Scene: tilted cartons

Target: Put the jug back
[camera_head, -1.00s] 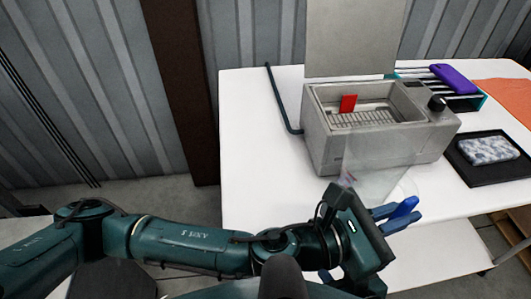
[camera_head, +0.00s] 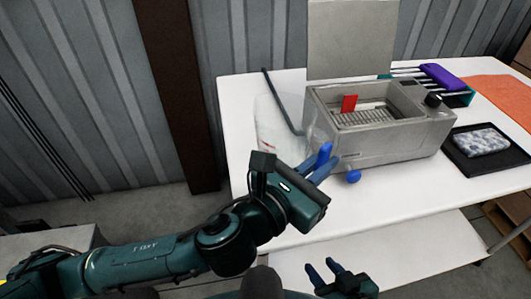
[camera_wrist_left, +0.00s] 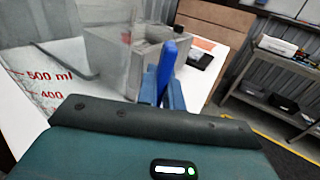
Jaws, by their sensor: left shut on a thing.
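The jug (camera_head: 277,125) is clear with red marks and a blue handle. My left gripper (camera_head: 322,163) is shut on the blue handle, and the jug is at the left of the grey bath, over the white table. In the left wrist view the jug's clear wall (camera_wrist_left: 85,65) shows "500 ml" and "400", with the blue handle (camera_wrist_left: 167,62) between the fingers. I cannot tell whether the jug touches the table. My right gripper (camera_head: 322,265) is low in the head view, its fingers apart and empty.
The grey bath (camera_head: 385,145) has its lid up, a red piece (camera_head: 349,104) inside and a blue knob (camera_head: 353,176) at its front. A black tray (camera_head: 487,160) and a rack with a purple item (camera_head: 445,76) are at the right.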

